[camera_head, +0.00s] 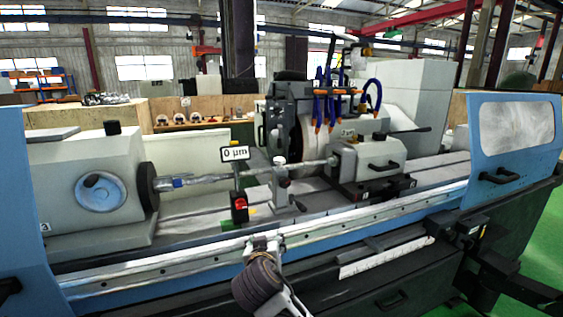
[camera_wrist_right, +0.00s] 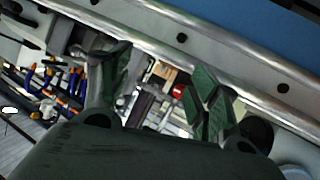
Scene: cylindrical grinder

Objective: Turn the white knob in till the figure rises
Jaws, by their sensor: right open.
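A sign (camera_head: 234,153) reads "0 μm" above a small black unit with a red face (camera_head: 239,203). My right gripper (camera_head: 264,241) is low in front of the support, at the front rail, apart from the knob. In the wrist view its two green-padded fingers (camera_wrist_right: 158,90) are spread, with nothing held between them. I cannot make out the knob in the wrist view. My left gripper is not in view.
The grey headstock (camera_head: 85,165) stands left and the tailstock (camera_head: 370,160) right. Blue coolant hoses (camera_head: 328,100) hang behind the support. A long rail (camera_head: 160,272) runs along the front. A blue door panel (camera_head: 515,125) closes the right side.

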